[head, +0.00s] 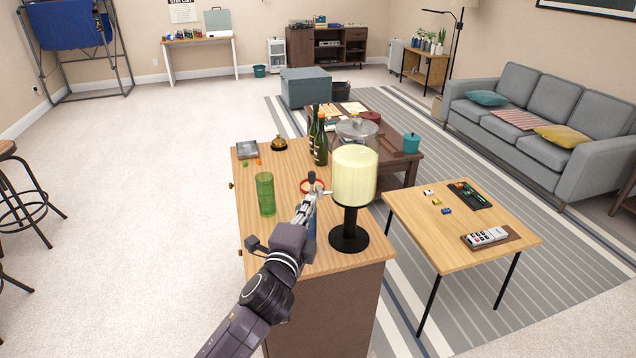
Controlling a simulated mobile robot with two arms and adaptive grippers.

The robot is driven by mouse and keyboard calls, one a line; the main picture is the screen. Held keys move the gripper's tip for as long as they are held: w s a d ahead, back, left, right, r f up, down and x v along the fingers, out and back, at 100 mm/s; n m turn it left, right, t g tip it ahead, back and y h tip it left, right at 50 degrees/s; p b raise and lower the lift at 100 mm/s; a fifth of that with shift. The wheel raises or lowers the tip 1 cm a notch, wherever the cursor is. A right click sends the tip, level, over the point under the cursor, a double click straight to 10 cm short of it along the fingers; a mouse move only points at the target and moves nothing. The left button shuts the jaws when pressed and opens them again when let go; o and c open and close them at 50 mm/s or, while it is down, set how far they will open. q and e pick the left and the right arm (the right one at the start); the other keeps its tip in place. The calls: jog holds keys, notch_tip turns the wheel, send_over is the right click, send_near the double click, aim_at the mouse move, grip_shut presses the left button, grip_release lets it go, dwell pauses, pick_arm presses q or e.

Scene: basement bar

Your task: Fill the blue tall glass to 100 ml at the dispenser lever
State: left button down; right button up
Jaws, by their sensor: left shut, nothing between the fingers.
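The dispenser (354,177) is a pale yellow cylinder on a black stem and round base, on the wooden cabinet top. A small dark knob, apparently its lever, shows at its left side. My left gripper (311,194) is shut and empty at this spot; I cannot tell whether it touches the lever. A narrow strip of blue (311,233) beside my left arm appears to be the blue tall glass, standing left of the dispenser stem. My arm hides most of it, and its fill level cannot be seen. My right gripper is not in view.
A green tall glass (265,194) stands left of my arm. A red ring (312,186) lies behind the gripper. Dark bottles (320,143), a brass bell (279,143) and a grey box (247,149) stand farther back. A low table (415,220) is to the right.

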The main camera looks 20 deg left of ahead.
aim_at(312, 183)
pick_arm(q)
jog(key=w+p, duration=0.1)
jog(key=w, duration=0.9)
jog(key=shift+a+p, duration=0.25)
jog(key=shift+p, duration=0.1)
